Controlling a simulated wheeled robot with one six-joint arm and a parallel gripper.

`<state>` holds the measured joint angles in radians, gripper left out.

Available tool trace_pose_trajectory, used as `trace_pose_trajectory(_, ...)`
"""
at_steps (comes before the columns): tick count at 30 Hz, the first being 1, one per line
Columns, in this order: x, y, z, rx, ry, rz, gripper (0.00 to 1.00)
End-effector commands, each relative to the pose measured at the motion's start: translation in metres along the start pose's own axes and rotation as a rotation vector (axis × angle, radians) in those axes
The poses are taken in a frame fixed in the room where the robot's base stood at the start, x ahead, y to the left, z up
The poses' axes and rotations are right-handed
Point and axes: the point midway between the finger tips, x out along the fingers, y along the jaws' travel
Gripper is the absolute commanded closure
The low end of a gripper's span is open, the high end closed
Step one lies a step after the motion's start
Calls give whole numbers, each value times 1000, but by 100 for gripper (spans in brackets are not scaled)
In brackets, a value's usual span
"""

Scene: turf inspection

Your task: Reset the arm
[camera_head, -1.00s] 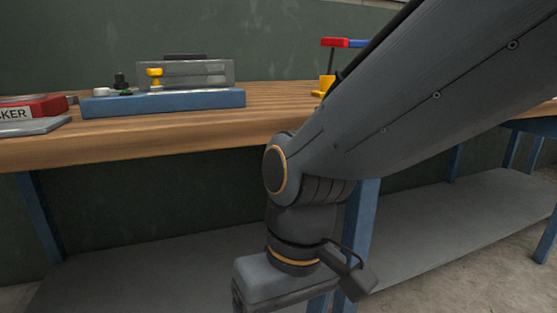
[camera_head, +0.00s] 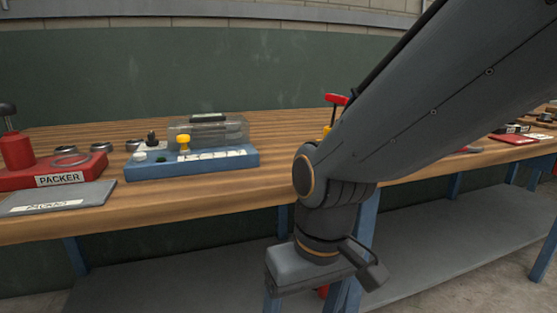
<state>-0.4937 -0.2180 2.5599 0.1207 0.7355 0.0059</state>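My arm reaches in from the upper right and bends down at a dark wrist joint in front of the workbench (camera_head: 240,193). The body of my gripper (camera_head: 308,272) hangs below the level of the bench top, before its front edge. Its fingers are not clearly visible, so I cannot tell whether it is open or shut. I see nothing held in it.
On the bench at left stand a red base labelled PACKER (camera_head: 60,172) and a grey plate (camera_head: 55,198). A blue base (camera_head: 190,164) with a clear cover is near the middle. A red-topped yellow thing (camera_head: 337,100) is partly hidden by my arm. Small items lie at right.

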Motion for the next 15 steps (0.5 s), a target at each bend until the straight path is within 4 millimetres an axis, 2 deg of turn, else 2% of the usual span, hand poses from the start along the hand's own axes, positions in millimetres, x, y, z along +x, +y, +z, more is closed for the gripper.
trace_pose_trajectory(1, -19, 4, 3, 23, -3, 5, 26)
trace_pose_trajectory(15, -108, 54, 20, 194, -16, 50, 26)
